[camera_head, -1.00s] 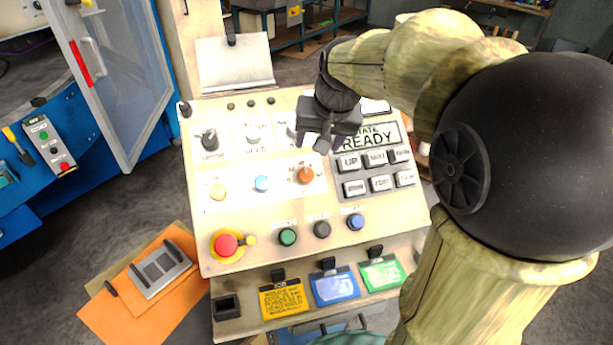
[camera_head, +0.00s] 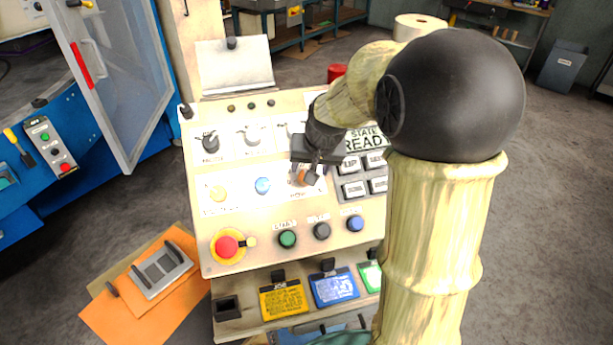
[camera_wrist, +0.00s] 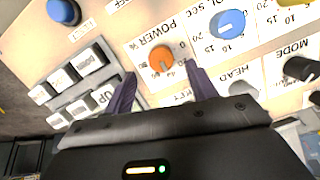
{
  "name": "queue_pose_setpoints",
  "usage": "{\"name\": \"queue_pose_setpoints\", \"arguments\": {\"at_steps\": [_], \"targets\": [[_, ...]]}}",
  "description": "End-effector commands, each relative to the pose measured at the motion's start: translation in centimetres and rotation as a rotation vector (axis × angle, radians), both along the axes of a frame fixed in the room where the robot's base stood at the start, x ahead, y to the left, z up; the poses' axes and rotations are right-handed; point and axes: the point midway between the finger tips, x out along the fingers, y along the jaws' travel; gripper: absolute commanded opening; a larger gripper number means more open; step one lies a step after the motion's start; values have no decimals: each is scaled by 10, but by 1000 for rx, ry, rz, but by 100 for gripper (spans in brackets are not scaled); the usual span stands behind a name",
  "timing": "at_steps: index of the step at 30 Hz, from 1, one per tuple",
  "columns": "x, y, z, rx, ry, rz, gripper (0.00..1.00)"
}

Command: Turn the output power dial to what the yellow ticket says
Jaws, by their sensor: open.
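The output power dial is an orange knob (camera_wrist: 162,58) labelled POWER on the sloped panel, and it shows partly behind the fingers in the head view (camera_head: 301,177). In the head view my gripper (camera_head: 306,179) is over the dial. The yellow ticket (camera_head: 283,299) hangs at the panel's lower ledge; its writing is too small to read.
A blue knob (camera_head: 262,186) is left of the dial, grey keys (camera_head: 354,189) right. Green (camera_head: 288,239), black (camera_head: 322,231) and blue (camera_head: 355,223) buttons are below, with a red emergency stop (camera_head: 227,246) lower left. A blue ticket (camera_head: 334,288) is beside the yellow one.

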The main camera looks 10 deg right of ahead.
Motion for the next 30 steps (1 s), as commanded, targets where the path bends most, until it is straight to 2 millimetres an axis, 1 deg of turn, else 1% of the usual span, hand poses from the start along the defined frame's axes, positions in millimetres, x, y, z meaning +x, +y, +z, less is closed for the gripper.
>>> {"name": "queue_pose_setpoints", "arguments": {"at_steps": [1,6,12,16,23,24,26,30], "targets": [[3,1,-9,1,6,1,57],[14,3,-35,1,5,1,57],[24,4,-56,0,2,0,57],[27,4,-62,0,1,0,57],[27,4,-62,0,0,0,57],[27,4,-62,0,0,0,53],[27,4,-62,0,0,0,41],[27,4,-62,0,0,0,14]]}}
